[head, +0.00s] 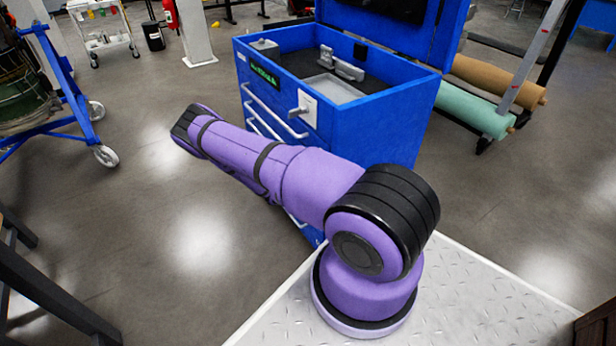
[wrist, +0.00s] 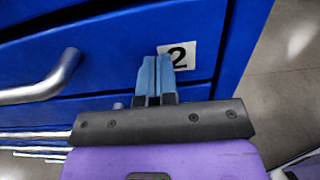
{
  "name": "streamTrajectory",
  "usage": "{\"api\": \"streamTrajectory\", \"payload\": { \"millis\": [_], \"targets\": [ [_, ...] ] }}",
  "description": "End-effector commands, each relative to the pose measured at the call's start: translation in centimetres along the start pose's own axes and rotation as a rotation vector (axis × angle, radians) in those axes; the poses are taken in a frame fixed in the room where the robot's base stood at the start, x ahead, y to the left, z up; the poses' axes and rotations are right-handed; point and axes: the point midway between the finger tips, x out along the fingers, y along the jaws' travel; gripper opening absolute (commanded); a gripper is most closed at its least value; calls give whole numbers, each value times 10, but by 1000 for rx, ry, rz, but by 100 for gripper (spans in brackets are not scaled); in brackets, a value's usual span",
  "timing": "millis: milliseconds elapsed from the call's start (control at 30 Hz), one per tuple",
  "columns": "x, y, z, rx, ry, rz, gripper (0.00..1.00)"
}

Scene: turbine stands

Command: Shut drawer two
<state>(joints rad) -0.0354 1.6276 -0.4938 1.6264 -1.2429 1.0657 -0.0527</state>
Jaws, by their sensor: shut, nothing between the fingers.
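The blue tool cabinet (head: 375,130) stands in front of me, with several drawers and silver handles on its front. In the wrist view, the blue drawer front with the white "2" label (wrist: 180,54) fills much of the picture, with a silver bar handle (wrist: 45,85) to the left. My gripper (wrist: 155,62) is shut and empty. Its blue fingertips point at this front, just left of and below the label, and overlap its edge in the picture. I cannot tell whether they touch. In the head view, my arm hides the lower drawers, and my gripper is not visible.
The cabinet's top lid is raised over an open tray. A blue wheeled frame (head: 75,95) stands at left. Green (head: 470,108) and tan rolls (head: 500,80) lie on a rack at right. The grey floor left of the cabinet is clear.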

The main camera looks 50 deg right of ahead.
Motion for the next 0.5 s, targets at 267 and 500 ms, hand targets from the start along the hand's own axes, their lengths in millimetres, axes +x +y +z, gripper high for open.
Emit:
{"api": "streamTrajectory", "payload": {
  "millis": [267,500],
  "targets": [
    [8,0,1,0,-3,-3,0],
    [9,-1,2,0,-4,-4,0]
  ]
}}
